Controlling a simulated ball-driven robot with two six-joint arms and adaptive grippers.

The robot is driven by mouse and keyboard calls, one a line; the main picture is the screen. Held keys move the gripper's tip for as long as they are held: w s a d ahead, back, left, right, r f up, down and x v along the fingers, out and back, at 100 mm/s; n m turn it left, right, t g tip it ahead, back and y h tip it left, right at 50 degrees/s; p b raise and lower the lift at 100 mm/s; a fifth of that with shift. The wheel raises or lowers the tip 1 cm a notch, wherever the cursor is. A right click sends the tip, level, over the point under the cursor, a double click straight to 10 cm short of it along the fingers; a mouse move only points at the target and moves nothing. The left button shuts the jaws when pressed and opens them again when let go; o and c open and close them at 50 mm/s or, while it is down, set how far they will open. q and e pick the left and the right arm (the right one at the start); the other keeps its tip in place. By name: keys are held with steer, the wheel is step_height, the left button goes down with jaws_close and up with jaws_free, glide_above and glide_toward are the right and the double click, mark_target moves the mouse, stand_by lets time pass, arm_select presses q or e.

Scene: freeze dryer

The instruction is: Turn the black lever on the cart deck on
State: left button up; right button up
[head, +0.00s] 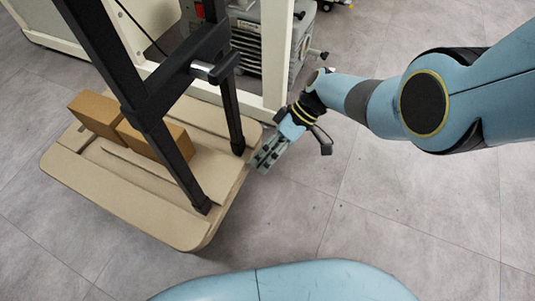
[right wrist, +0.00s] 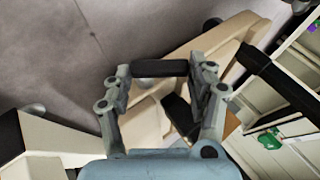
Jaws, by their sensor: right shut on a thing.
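The cart deck (head: 140,212) is a beige slab with rounded corners, low on the floor at the left of the head view. My right gripper (head: 262,164) is at the deck's right edge. In the right wrist view, a short black bar, which looks like the black lever (right wrist: 160,68), lies across between the fingertips of my right gripper (right wrist: 162,72). The fingers are shut on its two ends. In the head view I cannot make out the lever at the gripper. The deck's edge (right wrist: 222,38) shows behind it in the wrist view. My left gripper is not in view.
A black upright frame (head: 150,125) stands on the deck, with brown boxes (head: 97,112) beside it. A white frame post (head: 276,55) and a grey machine (head: 246,45) stand close behind my right gripper. The grey tiled floor (head: 370,230) is clear at the right.

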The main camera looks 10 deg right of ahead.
steer(key=o, duration=1.2)
steer(key=v, duration=1.2)
steer(key=shift+f, duration=0.1)
